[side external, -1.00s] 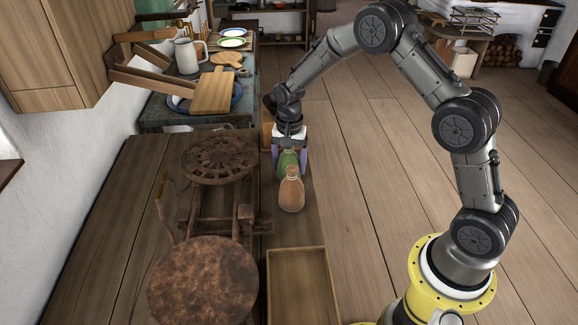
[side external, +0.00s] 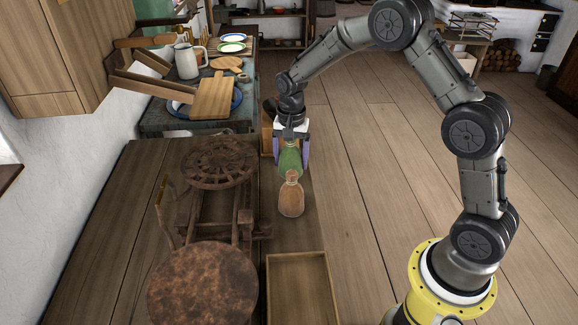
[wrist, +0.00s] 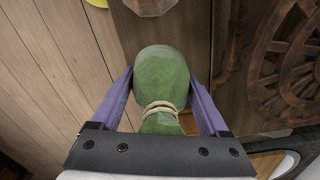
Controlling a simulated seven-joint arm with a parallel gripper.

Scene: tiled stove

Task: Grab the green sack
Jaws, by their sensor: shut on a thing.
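The green sack (wrist: 163,75) is between the two purple fingers of my gripper (wrist: 160,95) in the wrist view, with a pale cord tied round its neck. My gripper is shut on it. In the side view, the green sack (side external: 288,160) shows between the fingers of my gripper (side external: 291,158), partly hidden behind an orange-brown sack (side external: 291,198). I cannot tell whether the green sack touches the surface below.
A shallow wooden tray (side external: 300,257) lies in front of the orange-brown sack. A dark spinning wheel (side external: 218,160) and a round brown stool top (side external: 203,284) stand to the left. A table with dishes (side external: 150,123) is behind.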

